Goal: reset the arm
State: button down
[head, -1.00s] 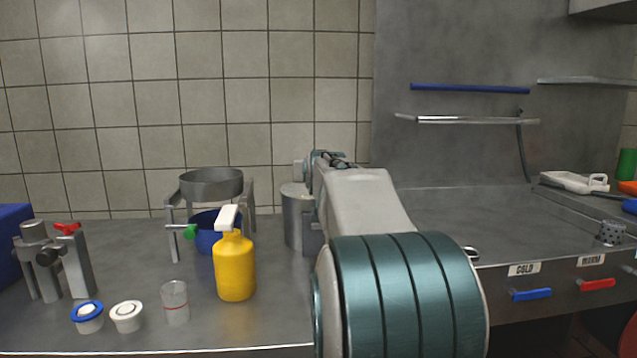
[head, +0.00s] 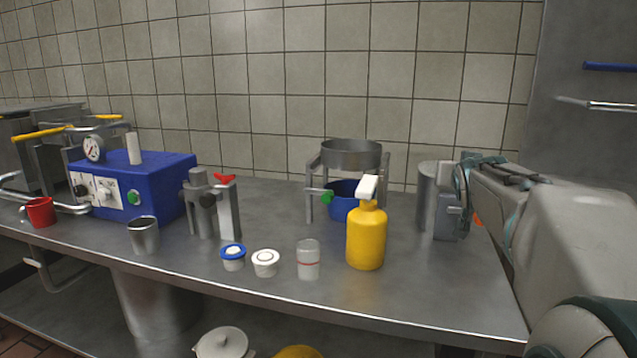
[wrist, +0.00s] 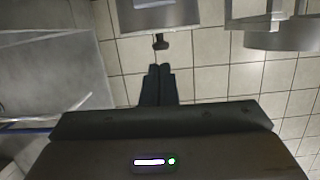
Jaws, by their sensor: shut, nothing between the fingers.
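My arm reaches in from the right of the head view, over the right part of the steel counter (head: 440,290). Its far end is beside a grey metal cylinder (head: 428,190). My gripper's fingers are hard to make out there. In the wrist view my gripper (wrist: 159,68) shows two dark fingers pressed together, with nothing between them. The fingers point toward a tiled surface and a grey metal part with a small dark knob (wrist: 160,42). They look apart from the knob.
A yellow bottle (head: 366,240), a clear cup (head: 308,262), two small lidded tubs (head: 265,262) and a stand with a steel bowl (head: 351,154) are left of my arm. A blue machine (head: 150,185) and red mug (head: 40,211) are farther left. The counter's front strip is clear.

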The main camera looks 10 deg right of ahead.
jog(key=s+a+r+n+g+y+p, duration=0.1)
jog(key=s+a+r+g+y+p, duration=0.1)
jog(key=s+a+p, duration=0.5)
jog(key=s+a+r+n+g+y+p, duration=0.2)
jog(key=s+a+g+p, duration=0.3)
jog(key=p, duration=1)
jog(key=s+a+r+n+g+y+p, duration=0.2)
jog(key=s+a+r+g+p, duration=0.1)
jog(key=s+a+p, duration=0.7)
jog(key=s+g+p, duration=0.1)
jog(key=s+p, duration=0.1)
jog(key=s, duration=0.2)
jog(key=shift+a+r, duration=0.35)
jog(key=shift+a, duration=0.05)
